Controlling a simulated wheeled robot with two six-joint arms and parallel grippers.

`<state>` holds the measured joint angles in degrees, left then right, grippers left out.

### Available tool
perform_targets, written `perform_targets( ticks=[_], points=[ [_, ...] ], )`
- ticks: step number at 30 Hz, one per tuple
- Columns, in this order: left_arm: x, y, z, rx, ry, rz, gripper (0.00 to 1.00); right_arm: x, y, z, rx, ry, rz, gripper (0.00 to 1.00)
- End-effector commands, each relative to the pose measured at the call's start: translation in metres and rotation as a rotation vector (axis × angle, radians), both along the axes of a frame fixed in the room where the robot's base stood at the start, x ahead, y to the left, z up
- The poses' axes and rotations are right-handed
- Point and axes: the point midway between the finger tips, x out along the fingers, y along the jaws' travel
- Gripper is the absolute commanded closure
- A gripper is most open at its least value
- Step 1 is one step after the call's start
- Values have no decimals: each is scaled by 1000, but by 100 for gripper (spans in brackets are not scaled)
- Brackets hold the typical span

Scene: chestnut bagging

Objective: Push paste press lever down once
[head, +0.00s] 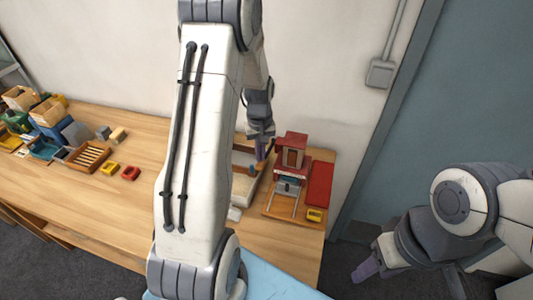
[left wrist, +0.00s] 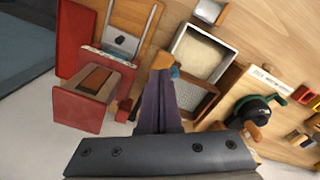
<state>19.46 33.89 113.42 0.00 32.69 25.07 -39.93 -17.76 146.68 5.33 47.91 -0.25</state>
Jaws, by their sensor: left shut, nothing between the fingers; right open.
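A red upright device (head: 291,150), which looks like the paste press, stands at the right end of the wooden table. In the left wrist view this red device (left wrist: 95,90) is left of my fingers, with a brown inset and a small dark red knob (left wrist: 125,110) beside it. I cannot tell which part is the lever. My left gripper (head: 261,152) is shut and empty, just left of the device; its purple fingers (left wrist: 161,75) point down toward the table, apart from the red body. My right gripper (head: 362,271) hangs off the table at the lower right.
Boxes and a slatted tray (head: 88,156) crowd the left; the table's middle front is mostly clear.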

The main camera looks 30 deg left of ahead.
Motion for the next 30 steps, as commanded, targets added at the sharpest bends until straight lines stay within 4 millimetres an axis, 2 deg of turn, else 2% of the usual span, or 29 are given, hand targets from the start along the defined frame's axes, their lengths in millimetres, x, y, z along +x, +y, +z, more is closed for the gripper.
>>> perform_targets(
  ticks=[5, 16, 30],
  points=[
    [0, 0, 7, 0, 0, 0, 100, 0, 0, 6, 0, 0, 0, 50],
    [0, 0, 49, 1, -1, 0, 100, 0, 0, 41, 0, 0, 0, 50],
    [0, 0, 50, 0, 0, 0, 100, 0, 0, 41, 0, 0, 0, 50]
  ],
)
